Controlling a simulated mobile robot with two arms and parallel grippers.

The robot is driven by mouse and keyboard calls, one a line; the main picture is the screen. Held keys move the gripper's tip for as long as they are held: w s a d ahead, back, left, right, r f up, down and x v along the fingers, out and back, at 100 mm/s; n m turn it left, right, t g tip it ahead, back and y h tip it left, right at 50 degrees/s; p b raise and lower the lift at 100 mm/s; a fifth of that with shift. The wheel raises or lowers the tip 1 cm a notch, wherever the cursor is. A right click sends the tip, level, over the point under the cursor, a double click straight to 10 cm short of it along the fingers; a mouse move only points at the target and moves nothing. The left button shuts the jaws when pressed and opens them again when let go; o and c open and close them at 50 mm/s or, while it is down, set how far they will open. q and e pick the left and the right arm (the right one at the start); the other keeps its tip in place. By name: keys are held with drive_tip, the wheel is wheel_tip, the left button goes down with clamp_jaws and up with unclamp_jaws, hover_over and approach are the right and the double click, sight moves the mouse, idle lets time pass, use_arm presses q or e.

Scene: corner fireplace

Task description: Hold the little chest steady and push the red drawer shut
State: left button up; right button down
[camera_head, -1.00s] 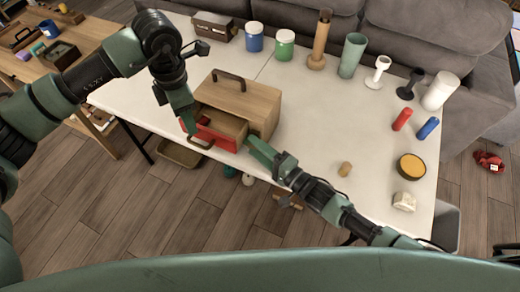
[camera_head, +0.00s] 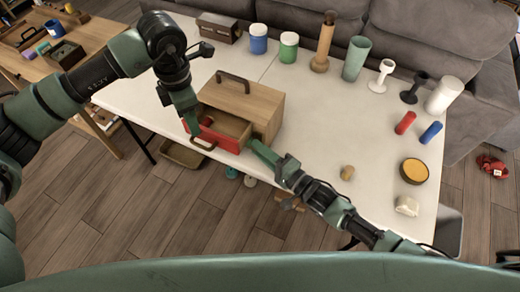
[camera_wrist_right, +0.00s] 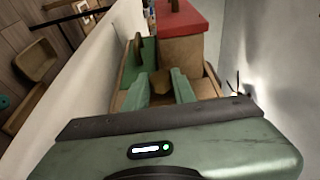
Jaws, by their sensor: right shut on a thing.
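The little chest (camera_head: 262,105) is a light wooden box with a brown handle on top, standing near the table's front edge. Its red drawer (camera_head: 222,142) is pulled out towards me, with a brown handle on its front. My left gripper (camera_head: 194,132) points down at the left end of the drawer front; its jaw gap does not show. My right gripper (camera_head: 252,145) is low at the chest's front right, beside the drawer. In the right wrist view its two green fingers (camera_wrist_right: 160,90) close on a wooden part, apparently the chest; the exact grip spot is partly hidden.
Behind the chest stand a dark box (camera_head: 219,27), a blue jar (camera_head: 258,39), a green jar (camera_head: 288,46) and several tall vessels. Red (camera_head: 405,123) and blue (camera_head: 431,132) cylinders and a round yellow-topped tin (camera_head: 414,171) lie right. The table middle is clear.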

use_arm(q)
drive_tip(key=shift+c, duration=0.3)
idle(0.4)
clamp_jaws()
drive_tip(key=s+f+n+h, duration=0.4)
drive_tip(key=s+n+h, duration=0.15)
drive_tip(key=n, duration=0.75)
drive_tip(key=s+a+n+t+h, duration=0.2)
drive_tip(key=s+a+n+t, duration=0.1)
drive_tip(key=a+n, duration=0.9)
drive_tip(key=w+d+f+n, duration=0.2)
drive_tip(key=w+d+f, duration=0.4)
drive_tip(key=d, duration=0.3)
drive_tip(key=shift+d+f, duration=0.15)
drive_tip(key=shift+d, duration=0.2)
